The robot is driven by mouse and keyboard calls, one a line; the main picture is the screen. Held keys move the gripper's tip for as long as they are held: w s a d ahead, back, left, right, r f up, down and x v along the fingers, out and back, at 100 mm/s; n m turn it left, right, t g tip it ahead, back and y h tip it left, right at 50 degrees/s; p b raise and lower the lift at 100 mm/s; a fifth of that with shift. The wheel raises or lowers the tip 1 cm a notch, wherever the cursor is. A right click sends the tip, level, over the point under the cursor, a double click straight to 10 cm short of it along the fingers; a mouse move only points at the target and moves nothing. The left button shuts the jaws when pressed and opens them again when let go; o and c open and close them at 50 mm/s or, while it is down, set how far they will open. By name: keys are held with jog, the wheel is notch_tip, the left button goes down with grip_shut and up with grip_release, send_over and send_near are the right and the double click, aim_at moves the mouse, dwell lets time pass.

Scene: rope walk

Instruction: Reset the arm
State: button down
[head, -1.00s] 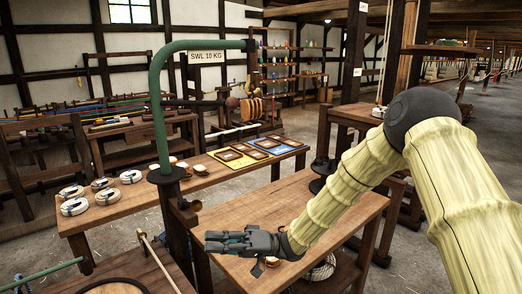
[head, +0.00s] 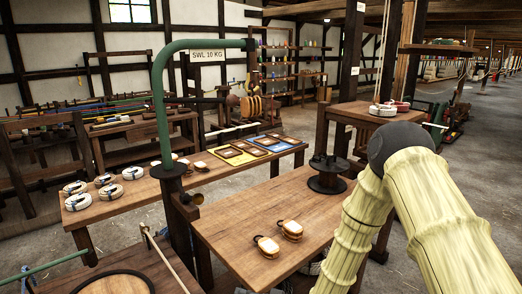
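My arm (head: 415,215) shows at the right of the head view in its pale yellow sleeve, with a dark elbow joint at its top. Its forearm runs down past the lower edge of the picture. My gripper is outside the view, so its fingers and anything in them are hidden.
Two wooden pulley blocks lie on the near table (head: 225,225), one (head: 267,246) left of the other (head: 291,229). A dark spool (head: 327,180) stands at its far corner. A green crane post (head: 157,110) rises at its left. Rope coils (head: 76,202) line the long bench (head: 140,208).

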jog(key=s+d+f+m+g+h, duration=0.1)
jog(key=s+d+f+h, duration=0.4)
jog(key=f, duration=0.4)
jog(key=s+d+f+m+h, duration=0.1)
jog(key=s+d+f+h, duration=0.2)
jog(key=s+d+f, duration=0.45)
jog(key=s+d+f+g+h, duration=0.3)
jog(key=s+d, duration=0.5)
jog(key=s, duration=0.3)
jog(key=s+d+f+g+h, duration=0.2)
jog(key=s+d, duration=0.5)
jog(key=s, duration=0.5)
jog(key=shift+d+f+g+h, duration=0.4)
jog(key=shift+f+h, duration=0.1)
jog(key=shift+h, duration=0.3)
jog(key=shift+s, duration=0.1)
